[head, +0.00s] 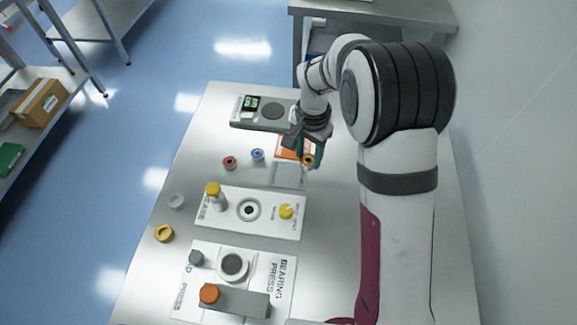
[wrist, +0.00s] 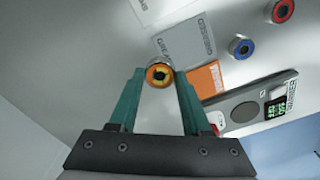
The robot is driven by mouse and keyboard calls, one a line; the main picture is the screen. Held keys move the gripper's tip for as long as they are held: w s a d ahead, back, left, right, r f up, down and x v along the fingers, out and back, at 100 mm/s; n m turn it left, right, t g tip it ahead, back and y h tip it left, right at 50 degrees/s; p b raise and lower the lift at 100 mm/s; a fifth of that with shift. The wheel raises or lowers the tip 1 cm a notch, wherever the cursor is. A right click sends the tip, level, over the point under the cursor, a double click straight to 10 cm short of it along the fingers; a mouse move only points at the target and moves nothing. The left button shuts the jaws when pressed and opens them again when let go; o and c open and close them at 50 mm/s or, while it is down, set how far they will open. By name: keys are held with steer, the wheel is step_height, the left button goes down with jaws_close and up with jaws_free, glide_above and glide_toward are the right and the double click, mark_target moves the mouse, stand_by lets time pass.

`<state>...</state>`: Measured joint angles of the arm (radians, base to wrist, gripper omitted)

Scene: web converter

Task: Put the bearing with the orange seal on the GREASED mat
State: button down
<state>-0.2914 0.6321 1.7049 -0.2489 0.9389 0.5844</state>
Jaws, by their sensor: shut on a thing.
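My gripper (head: 314,152) is shut on the bearing with the orange seal (head: 308,160). In the wrist view the bearing (wrist: 159,75) sits between the tips of the two green fingers (wrist: 157,85), its orange ring facing the camera. The grey mat (head: 287,177) lies on the table just below and left of the bearing in the head view. In the wrist view this mat (wrist: 187,47) carries lettering that seems to read GREASED, and the bearing overlaps its near corner. The bearing's height above the table is hard to tell.
An orange mat (wrist: 204,81) adjoins the grey mat. A red-centred bearing (head: 230,162) and a blue-centred one (head: 257,155) stand to the left. A grey device with a green display (head: 251,104) lies behind. Press panels (head: 228,196) occupy the front.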

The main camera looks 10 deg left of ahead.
steer(key=a+f, duration=0.2)
steer(key=a, duration=0.1)
steer(key=a+f, duration=0.1)
steer(key=shift+w+a+f, duration=0.15)
steer(key=shift+w+a, duration=0.2)
steer(key=shift+f, duration=1.8)
steer(key=shift+f, duration=0.1)
steer(key=shift+c, duration=1.8)
jaws_free()
